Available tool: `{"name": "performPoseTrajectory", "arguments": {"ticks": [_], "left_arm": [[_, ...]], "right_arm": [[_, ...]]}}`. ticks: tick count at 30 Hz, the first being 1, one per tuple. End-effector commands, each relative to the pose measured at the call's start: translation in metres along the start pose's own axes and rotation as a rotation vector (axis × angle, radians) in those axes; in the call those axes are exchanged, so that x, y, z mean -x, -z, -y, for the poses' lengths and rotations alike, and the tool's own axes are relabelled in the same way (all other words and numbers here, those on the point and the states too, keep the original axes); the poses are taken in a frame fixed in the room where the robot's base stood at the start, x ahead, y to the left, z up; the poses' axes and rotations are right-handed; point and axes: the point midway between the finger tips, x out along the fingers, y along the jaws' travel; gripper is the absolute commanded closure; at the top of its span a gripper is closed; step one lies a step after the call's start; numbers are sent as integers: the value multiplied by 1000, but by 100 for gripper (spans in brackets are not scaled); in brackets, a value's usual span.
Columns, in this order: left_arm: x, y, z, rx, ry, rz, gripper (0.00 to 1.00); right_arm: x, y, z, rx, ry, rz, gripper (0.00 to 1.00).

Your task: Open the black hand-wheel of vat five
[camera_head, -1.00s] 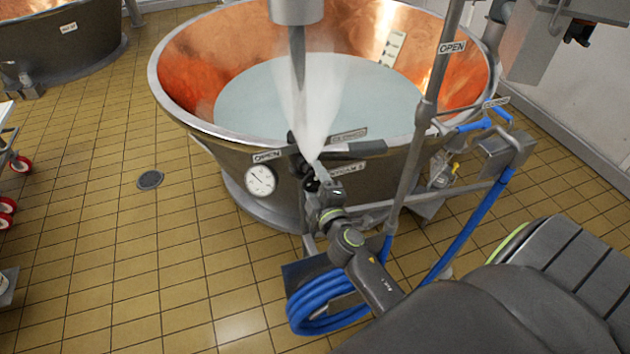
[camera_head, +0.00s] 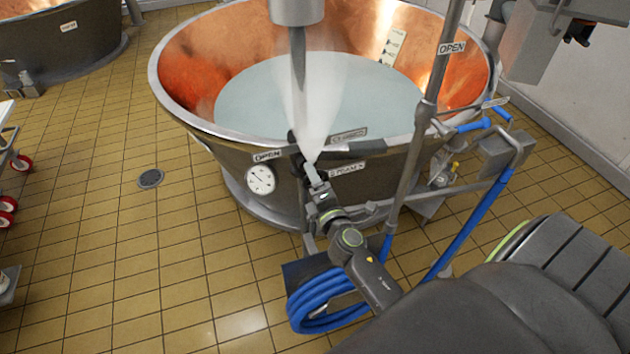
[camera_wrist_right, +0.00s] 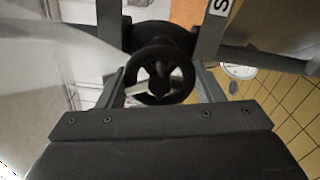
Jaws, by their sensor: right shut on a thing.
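The black hand-wheel (camera_wrist_right: 160,75), round with spokes, fills the middle of the right wrist view. The fingers of my right gripper (camera_head: 314,176) lie on both sides of it, and the gripper is shut on the wheel. In the head view the wheel is mostly hidden by the gripper, at the front of the large copper-lined vat (camera_head: 237,134). My left gripper is not in view.
A white plume (camera_head: 318,105) rises from near the wheel and partly blurs the view. A round gauge (camera_head: 260,180), an upright pipe (camera_head: 408,180) and a coiled blue hose (camera_head: 315,305) are close by.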

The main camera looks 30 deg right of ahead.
Motion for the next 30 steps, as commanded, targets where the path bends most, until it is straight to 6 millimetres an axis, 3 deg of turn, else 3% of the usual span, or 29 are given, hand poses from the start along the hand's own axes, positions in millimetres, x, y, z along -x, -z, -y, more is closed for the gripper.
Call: {"name": "performPoseTrajectory", "arguments": {"ticks": [10,11,15,25,30], "left_arm": [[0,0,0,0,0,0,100],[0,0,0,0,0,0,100],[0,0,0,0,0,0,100],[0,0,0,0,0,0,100],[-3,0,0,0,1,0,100]], "right_arm": [[1,0,2,2,4,0,62],[1,0,2,2,4,0,37],[0,0,2,1,3,0,19],[2,0,1,1,2,0,18],[20,0,3,0,4,0,18]]}}
